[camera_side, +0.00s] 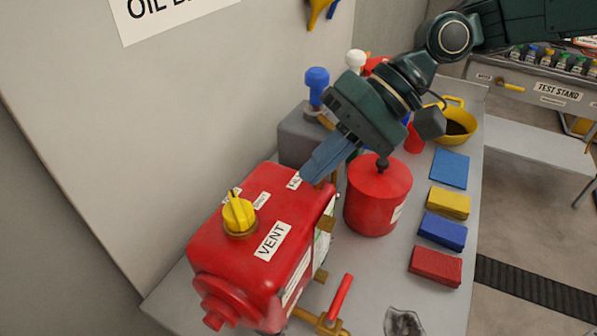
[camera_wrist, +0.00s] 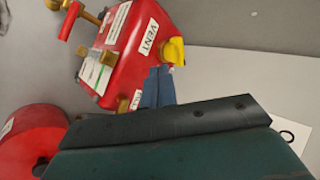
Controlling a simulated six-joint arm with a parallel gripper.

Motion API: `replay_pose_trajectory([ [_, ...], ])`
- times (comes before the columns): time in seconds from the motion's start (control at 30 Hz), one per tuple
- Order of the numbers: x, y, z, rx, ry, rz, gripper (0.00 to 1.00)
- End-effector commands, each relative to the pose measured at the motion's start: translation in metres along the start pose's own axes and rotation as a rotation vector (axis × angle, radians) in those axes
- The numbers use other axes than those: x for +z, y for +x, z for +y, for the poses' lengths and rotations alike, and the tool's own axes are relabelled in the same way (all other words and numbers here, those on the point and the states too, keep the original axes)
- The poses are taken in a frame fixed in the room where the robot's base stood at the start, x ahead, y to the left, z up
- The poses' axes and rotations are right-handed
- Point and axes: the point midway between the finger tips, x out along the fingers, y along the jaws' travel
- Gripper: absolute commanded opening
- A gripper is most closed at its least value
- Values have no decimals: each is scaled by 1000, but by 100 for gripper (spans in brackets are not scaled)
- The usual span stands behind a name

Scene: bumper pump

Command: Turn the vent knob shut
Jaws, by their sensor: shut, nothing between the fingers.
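The yellow vent knob (camera_side: 238,213) sits on a brass collar on top of the red tank (camera_side: 205,250), beside a white VENT label (camera_side: 272,241). In the wrist view the knob (camera_wrist: 175,51) shows just beyond my fingertips, at the tank's edge. My gripper (camera_side: 309,176) is shut and empty. Its blue fingers point down and left, over the back end of the tank, to the right of the knob and apart from it. In the wrist view my fingers (camera_wrist: 160,75) hide part of the tank top.
A red canister (camera_side: 375,200) with a black lid knob stands close right of my gripper. A red-handled valve (camera_side: 340,297) is at the tank's front. Blue, yellow and red blocks (camera_side: 435,266) line the bench's right side. A grey block with a blue knob (camera_side: 316,85) stands behind.

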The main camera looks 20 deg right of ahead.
Motion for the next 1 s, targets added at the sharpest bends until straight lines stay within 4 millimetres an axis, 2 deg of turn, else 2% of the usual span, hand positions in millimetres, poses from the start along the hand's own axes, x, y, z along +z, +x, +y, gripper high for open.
replay_pose_trajectory([
  [0.27,1,44,0,1,0,-2,0],
  [0.4,0,58,-12,0,-3,-1,0],
  [0.63,0,72,-24,0,-1,0,0],
  [1.0,0,74,-27,0,-1,1,0],
])
